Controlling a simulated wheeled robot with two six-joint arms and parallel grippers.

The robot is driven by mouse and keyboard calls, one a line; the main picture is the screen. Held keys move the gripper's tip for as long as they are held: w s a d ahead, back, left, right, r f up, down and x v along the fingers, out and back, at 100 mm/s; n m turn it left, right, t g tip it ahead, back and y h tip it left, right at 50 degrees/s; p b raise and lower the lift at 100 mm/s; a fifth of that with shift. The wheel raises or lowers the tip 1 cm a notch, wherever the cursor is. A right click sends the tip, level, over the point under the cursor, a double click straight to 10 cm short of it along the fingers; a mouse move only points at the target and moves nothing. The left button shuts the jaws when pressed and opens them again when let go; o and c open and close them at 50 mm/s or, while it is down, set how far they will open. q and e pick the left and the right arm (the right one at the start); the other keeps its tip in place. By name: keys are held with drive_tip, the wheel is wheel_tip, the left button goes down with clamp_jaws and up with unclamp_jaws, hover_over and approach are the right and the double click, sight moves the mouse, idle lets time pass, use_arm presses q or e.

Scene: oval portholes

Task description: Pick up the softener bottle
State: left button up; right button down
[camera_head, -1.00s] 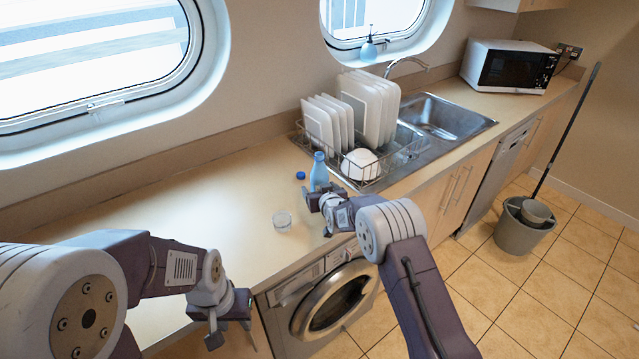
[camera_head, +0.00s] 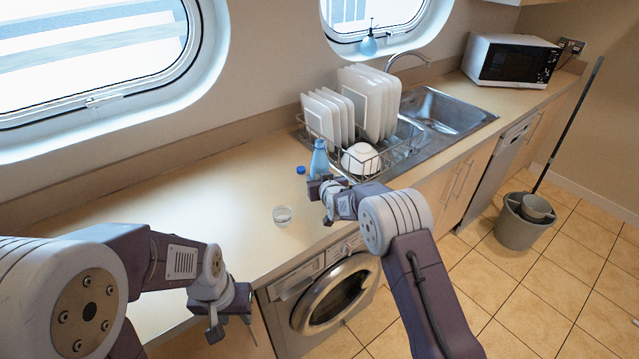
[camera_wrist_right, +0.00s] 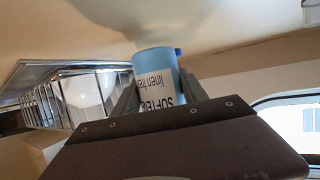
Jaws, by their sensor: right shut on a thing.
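The softener bottle (camera_head: 319,160) is light blue with a narrow neck. My right gripper (camera_head: 324,186) is shut around its lower part, and the bottle stands upright in the grip, seemingly a little above the counter. In the right wrist view the bottle (camera_wrist_right: 154,84) sits between the two fingers, its label partly readable as "SOFTEN" and "linen". The fingers hide part of it. My left gripper (camera_head: 233,318) is empty in front of the counter at the lower left, its fingers apart.
A dish rack (camera_head: 398,158) with plates and a white bowl (camera_head: 361,158) stands close behind and right. The left counter is clear.

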sight(321, 159)
drive_tip(key=shift+r, duration=3.95)
drive_tip(key=shift+r, duration=0.1)
